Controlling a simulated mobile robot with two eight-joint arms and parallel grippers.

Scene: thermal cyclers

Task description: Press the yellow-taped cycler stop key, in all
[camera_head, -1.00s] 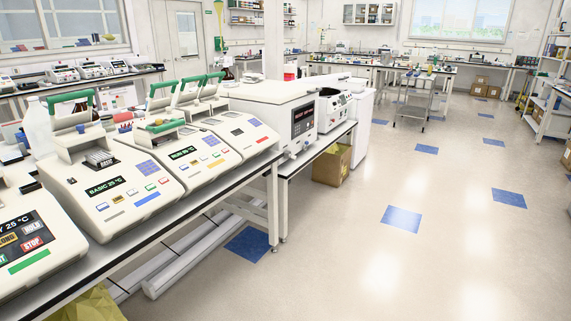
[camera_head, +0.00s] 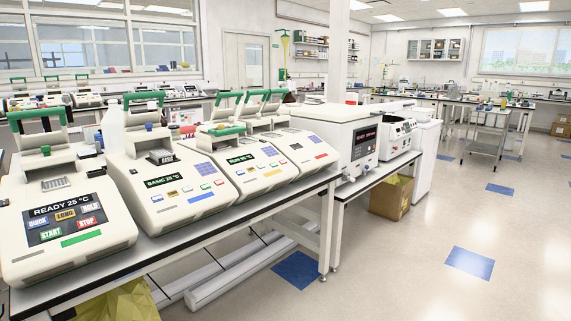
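Several white thermal cyclers with green-handled lids stand in a row on the bench at left. The third cycler from the front (camera_head: 238,170) seems to bear a small yellow strip (camera_head: 273,174) low on its front panel, with a lit green display (camera_head: 240,158) and small coloured keys. Its key labels are too small to read. The nearest cycler (camera_head: 68,262) has a green strip (camera_head: 81,239) and a large panel reading READY 25 °C, with a red STOP key (camera_head: 87,223). The second cycler (camera_head: 150,220) shows BASIC 25 °C and a blue strip. Neither gripper is in view.
The bench edge (camera_head: 230,217) runs from lower left toward the middle. A yellow bag (camera_head: 125,302) and white tubes (camera_head: 235,279) lie below it. A cardboard box (camera_head: 391,197) is under the farther bench. The floor at right is open, with blue tiles (camera_head: 469,263).

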